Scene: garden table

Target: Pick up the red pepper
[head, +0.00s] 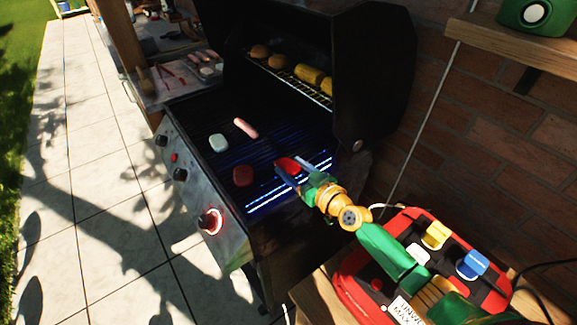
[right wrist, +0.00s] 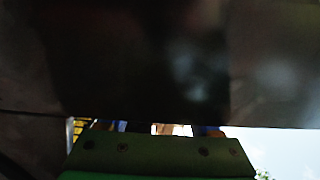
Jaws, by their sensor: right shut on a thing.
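The red pepper (head: 288,164) is a small bright red shape above the right part of the grill grate in the head view. My right gripper (head: 290,170), on a green and yellow arm from the lower right, is shut on it, and its blue-grey fingers partly hide the pepper. I cannot tell whether the pepper still touches the grate. The right wrist view is mostly dark, with a green part of my gripper along the bottom; the pepper cannot be made out there. My left gripper is not in view.
The open grill (head: 190,181) holds a pink sausage (head: 245,128), a pale piece (head: 218,142) and a dark red patty (head: 243,176). Buns and corn (head: 309,75) lie on its upper rack. The raised lid (head: 375,75) and brick wall (head: 500,130) stand close behind.

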